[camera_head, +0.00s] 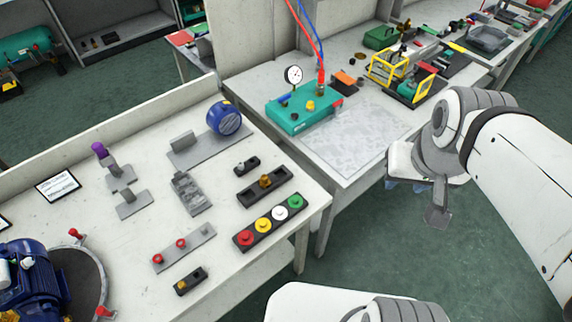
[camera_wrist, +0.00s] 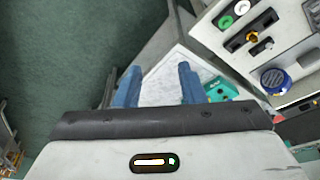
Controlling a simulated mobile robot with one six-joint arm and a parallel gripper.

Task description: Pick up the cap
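Several round caps sit in a row on a black strip (camera_head: 268,223) near the right end of the front bench: red (camera_head: 245,237), yellow (camera_head: 263,225), white (camera_head: 281,213) and green (camera_head: 295,201). I cannot tell which one the task means. The white cap (camera_wrist: 242,7) and green cap (camera_wrist: 225,21) also show at the top right of the wrist view. My gripper (camera_wrist: 158,84) is open and empty, its two blue fingers apart. In the head view it hangs to the right of the caps, clear of the bench, its fingers partly hidden.
Behind the strip is a black holder with a brass fitting (camera_head: 265,181). A blue round part (camera_head: 224,118) stands on a grey bracket. A teal gauge box (camera_head: 303,108) is on the second bench, with bare pale surface (camera_head: 350,145) before it. A blue motor (camera_head: 32,285) is front left.

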